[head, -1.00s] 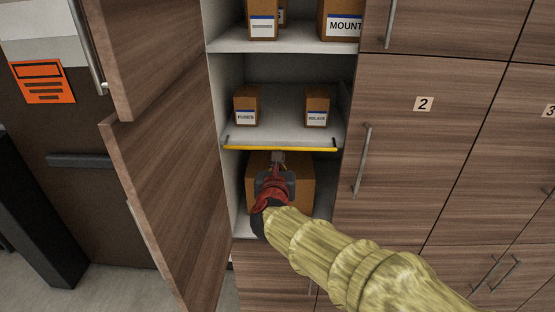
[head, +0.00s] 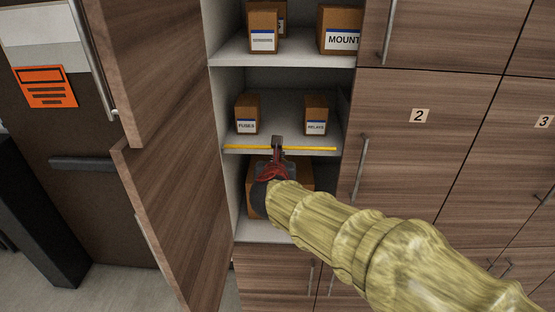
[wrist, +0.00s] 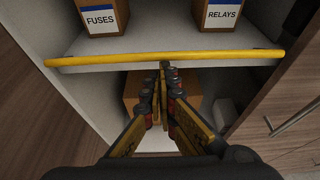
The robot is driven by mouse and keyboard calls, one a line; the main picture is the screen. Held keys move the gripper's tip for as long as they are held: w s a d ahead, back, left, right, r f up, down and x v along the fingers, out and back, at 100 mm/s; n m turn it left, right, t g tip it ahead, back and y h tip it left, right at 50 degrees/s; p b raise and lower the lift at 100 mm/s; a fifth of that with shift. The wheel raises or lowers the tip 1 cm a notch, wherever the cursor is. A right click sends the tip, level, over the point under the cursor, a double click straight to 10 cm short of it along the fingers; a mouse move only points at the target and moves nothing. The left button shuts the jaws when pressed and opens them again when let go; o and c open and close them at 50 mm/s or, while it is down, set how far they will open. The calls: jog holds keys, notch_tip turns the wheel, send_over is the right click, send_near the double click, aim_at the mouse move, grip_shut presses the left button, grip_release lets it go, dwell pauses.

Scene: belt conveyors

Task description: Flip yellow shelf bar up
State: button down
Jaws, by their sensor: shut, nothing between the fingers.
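The yellow shelf bar (head: 240,148) runs along the front edge of the middle shelf in the open cabinet. In the wrist view the bar (wrist: 100,60) spans almost the full width, a little above the fingertips. My gripper (head: 277,143) is shut and empty. Its fingertips reach up in front of the bar's middle and hide a short part of it in the head view. In the wrist view my gripper (wrist: 164,66) ends just below the bar; I cannot tell whether it touches it.
Boxes marked FUSES (head: 246,115) and RELAYS (head: 316,116) stand on the middle shelf (head: 282,110). A larger box (wrist: 190,85) sits below, behind my gripper. The open wooden door (head: 170,200) is at left. Closed door 2 (head: 415,160) is at right.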

jog(key=w+r, duration=0.1)
jog(key=r, duration=0.1)
jog(key=w+r+p, duration=0.2)
jog(key=r, duration=0.1)
jog(key=shift+r, duration=0.3)
jog(key=w+r+g+p, duration=0.1)
jog(key=w+p, duration=0.1)
jog(key=p, duration=0.3)
jog(key=shift+d+r, duration=0.1)
dwell(0.3)
jog(key=shift+w+g+p, duration=0.15)
jog(key=shift+g+p, duration=0.25)
jog(key=shift+f, duration=0.25)
